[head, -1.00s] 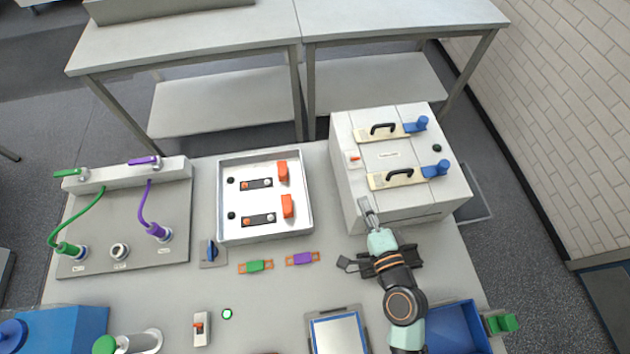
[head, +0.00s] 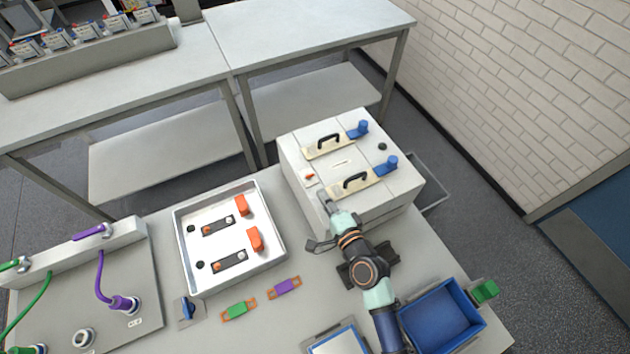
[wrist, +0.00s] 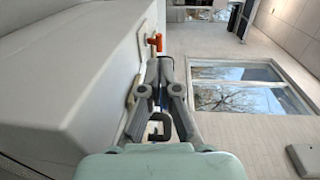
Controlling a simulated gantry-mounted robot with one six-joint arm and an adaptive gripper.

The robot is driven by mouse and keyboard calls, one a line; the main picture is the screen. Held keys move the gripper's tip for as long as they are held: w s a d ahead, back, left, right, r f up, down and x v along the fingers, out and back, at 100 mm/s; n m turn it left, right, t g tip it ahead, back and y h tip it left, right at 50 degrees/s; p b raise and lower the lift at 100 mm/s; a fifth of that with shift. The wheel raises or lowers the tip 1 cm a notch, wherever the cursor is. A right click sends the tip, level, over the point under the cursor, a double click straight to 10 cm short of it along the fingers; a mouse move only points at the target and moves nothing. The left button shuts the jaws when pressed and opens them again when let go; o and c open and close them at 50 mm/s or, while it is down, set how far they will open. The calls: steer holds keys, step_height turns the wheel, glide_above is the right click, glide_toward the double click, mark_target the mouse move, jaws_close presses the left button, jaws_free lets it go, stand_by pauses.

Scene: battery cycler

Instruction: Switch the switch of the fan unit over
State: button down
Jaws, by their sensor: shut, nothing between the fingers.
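The white box-shaped unit (head: 297,155), which I take to be the fan unit, stands at the table's back right. Its switch (head: 309,177) is a small orange lever on a pale plate near the top left edge. In the wrist view the orange lever (wrist: 155,41) stands out from the white housing (wrist: 85,75), just beyond my fingertips. My gripper (head: 325,196) is shut and empty, close to the switch on its near side. In the wrist view my gripper (wrist: 160,62) has its fingers together. Contact with the lever cannot be told.
Two black handles (head: 327,140) and blue knobs (head: 388,163) rise from the unit's top. An open white tray (head: 180,235) with orange levers stands to the left. A blue bin (head: 440,312) is at the front right. A green clip (head: 238,309) and purple clip (head: 284,288) lie in front.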

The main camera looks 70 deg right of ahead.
mark_target(311, 176)
steer(key=x, duration=0.5)
steer(key=shift+w+d, duration=0.1)
steer(key=shift+w, duration=0.15)
steer(key=shift+r, duration=0.15)
